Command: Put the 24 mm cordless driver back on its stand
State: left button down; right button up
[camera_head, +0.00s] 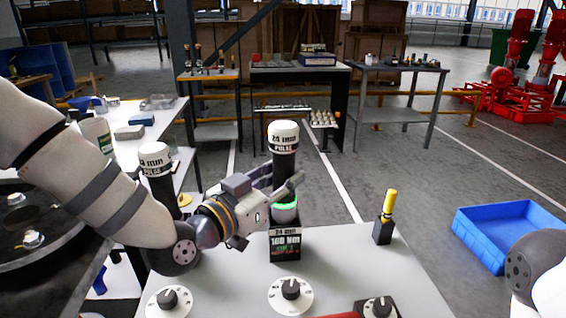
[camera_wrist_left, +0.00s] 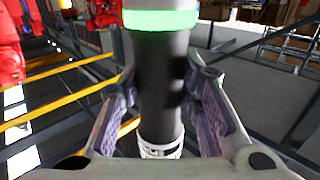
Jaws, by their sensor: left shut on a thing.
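The 24 mm driver (camera_head: 283,138) is upright, with a white cap, dark body and lit green ring near its lower end. My left gripper (camera_head: 284,181) is shut around its dark body. In the left wrist view the driver (camera_wrist_left: 160,75) stands between the two fingers (camera_wrist_left: 163,105), its green ring at the top. The black stand (camera_head: 285,243), labelled 24 mm, is directly below the driver on the grey table. The driver's lower end is at the stand's top; I cannot tell whether it is seated. My right gripper is out of view.
Another white-capped driver (camera_head: 155,165) stands behind my left arm. Dials (camera_head: 290,294) sit along the table's front (camera_head: 230,290). A yellow-topped tool in a black block (camera_head: 385,225) stands to the right. A blue crate (camera_head: 515,235) is on the floor beyond the table.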

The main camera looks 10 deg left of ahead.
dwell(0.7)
pick_arm(q)
jog(key=shift+f, duration=1.1)
dwell(0.9)
jog(key=c, duration=1.1)
grip_release()
jog(key=shift+f, duration=0.15)
jog(key=shift+s, duration=0.15)
jog(key=v, duration=1.1)
jog(key=shift+s+a, duration=0.25)
jog(key=shift+s, duration=0.1)
